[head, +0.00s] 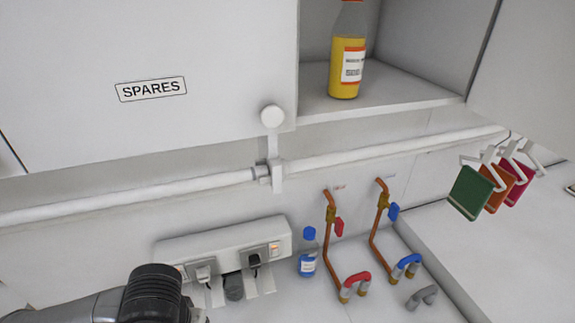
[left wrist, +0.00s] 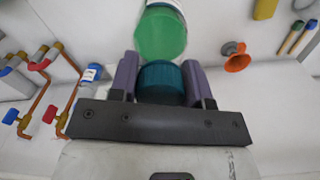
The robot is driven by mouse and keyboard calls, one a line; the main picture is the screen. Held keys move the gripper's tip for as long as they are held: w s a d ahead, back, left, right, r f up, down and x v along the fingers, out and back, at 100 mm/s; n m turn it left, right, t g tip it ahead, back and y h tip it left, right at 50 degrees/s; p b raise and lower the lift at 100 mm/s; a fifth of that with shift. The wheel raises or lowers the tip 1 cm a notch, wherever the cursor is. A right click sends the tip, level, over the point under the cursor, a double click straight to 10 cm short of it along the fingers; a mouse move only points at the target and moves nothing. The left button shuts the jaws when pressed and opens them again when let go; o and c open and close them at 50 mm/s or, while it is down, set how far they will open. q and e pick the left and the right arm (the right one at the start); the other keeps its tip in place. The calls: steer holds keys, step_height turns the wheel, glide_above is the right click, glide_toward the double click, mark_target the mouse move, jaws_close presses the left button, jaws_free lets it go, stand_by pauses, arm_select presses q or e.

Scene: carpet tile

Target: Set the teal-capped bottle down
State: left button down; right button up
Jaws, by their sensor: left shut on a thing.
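In the left wrist view, the teal cap (left wrist: 162,82) sits between the two purple fingers of my left gripper (left wrist: 161,82), which is shut on it. The bottle's body with green contents (left wrist: 160,36) extends beyond the cap toward the top of the picture. A piece of white label shows at the top edge, and the bottle's far end is out of frame. The head view shows part of my left arm at the lower left, but neither the held bottle nor its gripper. My right gripper is in neither view.
A yellow bottle (head: 347,67) stands in an open wall compartment beside the SPARES door (head: 150,60). Below are a rail (head: 380,150), a socket strip (head: 222,250), a blue-capped bottle (head: 308,262) and copper pipes (head: 330,240). Coloured tags (head: 470,193) hang at right above clear surface.

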arm_select(q)
steer(key=a+r+p, duration=0.1)
steer(key=r+p, duration=0.1)
steer(key=r, duration=0.1)
steer(key=shift+a+r, duration=0.1)
steer(key=shift+a, duration=0.3)
steer(key=shift+a+r+p, duration=0.1)
steer(key=shift+r+p, duration=0.3)
steer(key=shift+p, duration=0.05)
steer(key=shift+f, duration=0.15)
